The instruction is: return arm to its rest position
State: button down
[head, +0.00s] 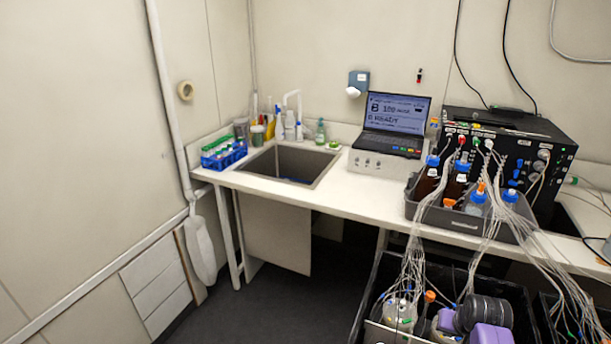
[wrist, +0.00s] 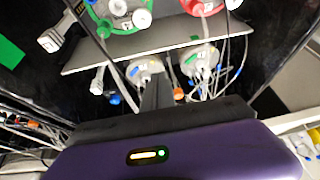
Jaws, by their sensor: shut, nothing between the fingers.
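My gripper (wrist: 157,88) shows in the wrist view as a purple body with dark fingers closed together, empty. In the head view my purple and black arm (head: 490,331) is at the bottom right, over the black shaker tub (head: 524,300); the fingertips cannot be made out there. Below the fingers in the wrist view are several capped vessels, among them one with a green ring (wrist: 120,12) and one with a red ring (wrist: 203,8). Vessel tops (head: 400,309) with tubing also show left of the arm in the head view.
Loose tubing (head: 412,265) hangs from the bench into the tub. A grey tray (head: 455,222) of bottles stands before a black control unit (head: 553,150). A laptop (head: 396,112), a sink (head: 285,165) and a blue rack (head: 224,157) are further left. The floor (head: 270,310) left of the tub is clear.

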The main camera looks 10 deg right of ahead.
jog(key=s+a+r+n+t+b, duration=0.25)
jog(key=s+a+r+t, duration=0.4)
jog(key=s+a, duration=0.55)
jog(key=s+a+r+n+t+b, duration=0.25)
jog(key=s+a+r+t, duration=0.4)
jog(key=s+a, duration=0.55)
jog(key=s+a+n+g+y+b, duration=0.1)
jog(key=s+a+g+y+b, duration=0.1)
jog(key=s, duration=1.4)
jog(key=shift+a+r+g, duration=0.4)
jog(key=shift+a+r, duration=0.05)
